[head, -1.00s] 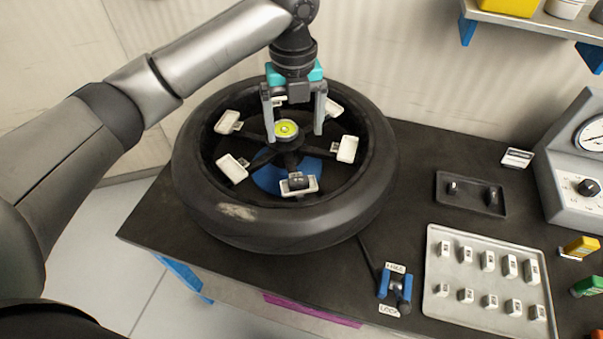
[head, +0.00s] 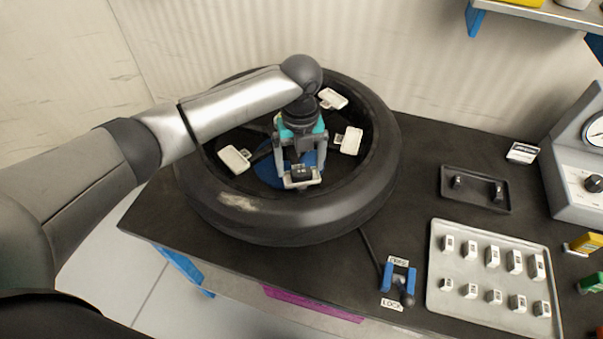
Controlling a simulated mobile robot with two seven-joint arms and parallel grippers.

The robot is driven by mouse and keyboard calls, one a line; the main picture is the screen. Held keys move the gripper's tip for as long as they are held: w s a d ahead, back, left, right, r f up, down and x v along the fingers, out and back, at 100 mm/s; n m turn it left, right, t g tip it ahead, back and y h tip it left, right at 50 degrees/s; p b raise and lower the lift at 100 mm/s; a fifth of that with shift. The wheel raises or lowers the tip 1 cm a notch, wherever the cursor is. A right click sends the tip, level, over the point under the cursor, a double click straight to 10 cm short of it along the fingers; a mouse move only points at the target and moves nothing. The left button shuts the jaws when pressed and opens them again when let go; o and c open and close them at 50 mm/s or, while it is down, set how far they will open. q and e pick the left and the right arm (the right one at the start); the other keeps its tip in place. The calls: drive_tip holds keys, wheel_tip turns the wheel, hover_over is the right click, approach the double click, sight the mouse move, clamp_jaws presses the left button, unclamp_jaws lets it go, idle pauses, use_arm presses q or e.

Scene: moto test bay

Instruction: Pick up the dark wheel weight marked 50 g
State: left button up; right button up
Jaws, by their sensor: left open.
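A small dark wheel weight (head: 301,174) sits on the front white pad (head: 300,184) inside the tyre (head: 290,222). Its marking is too small to read. My left gripper (head: 300,179) is open and points down at this pad, with one finger on each side of the dark weight. I cannot tell whether the fingers touch it. My left arm and gripper cover the wheel's hub. My right gripper is out of view.
Other white pads (head: 348,141) sit around the wheel. A dark tray (head: 476,190) with two small pieces and a pale tray (head: 436,300) with several weights lie to the right. A grey gauge box (head: 575,165) is far right.

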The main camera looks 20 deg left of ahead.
use_arm(q)
drive_tip(key=c, duration=1.4)
